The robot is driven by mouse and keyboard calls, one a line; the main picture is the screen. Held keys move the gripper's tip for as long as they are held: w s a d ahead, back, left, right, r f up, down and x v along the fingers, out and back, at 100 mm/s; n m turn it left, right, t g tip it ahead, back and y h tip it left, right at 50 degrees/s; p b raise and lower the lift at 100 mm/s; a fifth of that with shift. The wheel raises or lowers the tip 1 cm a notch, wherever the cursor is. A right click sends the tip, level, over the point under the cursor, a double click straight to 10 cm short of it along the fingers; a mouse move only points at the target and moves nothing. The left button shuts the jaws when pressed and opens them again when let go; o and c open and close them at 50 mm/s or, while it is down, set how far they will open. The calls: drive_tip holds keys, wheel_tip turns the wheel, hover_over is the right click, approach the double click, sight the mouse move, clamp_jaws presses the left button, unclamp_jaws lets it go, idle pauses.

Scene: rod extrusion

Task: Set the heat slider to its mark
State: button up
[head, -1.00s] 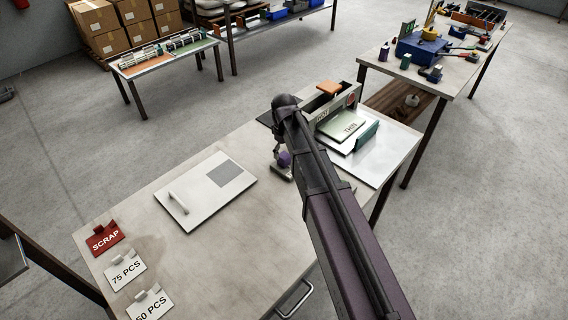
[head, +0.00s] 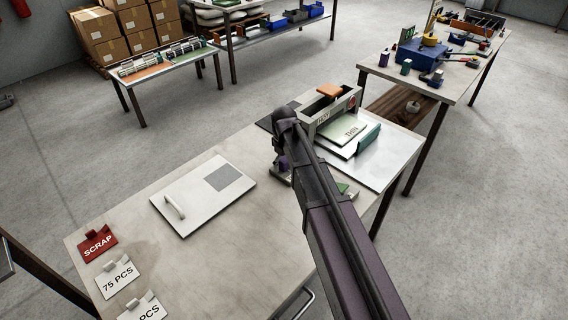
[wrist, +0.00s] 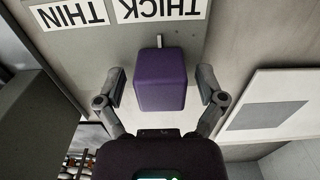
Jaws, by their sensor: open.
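A purple block-shaped knob (wrist: 161,80) stands out from a grey panel (wrist: 75,65) in the wrist view. A small pale tick (wrist: 159,41) shows on the panel just beyond the knob, close to the THICK label (wrist: 160,9). My gripper (wrist: 161,88) is open, with one finger on each side of the knob and a visible gap on both sides. In the head view my arm hides most of the gripper and the knob; a bit of purple shows beside the arm. I cannot tell whether this knob is the heat slider.
A THIN label (wrist: 73,15) is beside the THICK one, both upside down. A white board (head: 185,208) lies on the bench; SCRAP (head: 98,243) marks a red sign.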

drive_tip(key=shift+a, duration=0.1)
clamp_jaws()
drive_tip(key=shift+w+d, duration=2.5)
unclamp_jaws()
drive_tip(key=shift+d, duration=0.15)
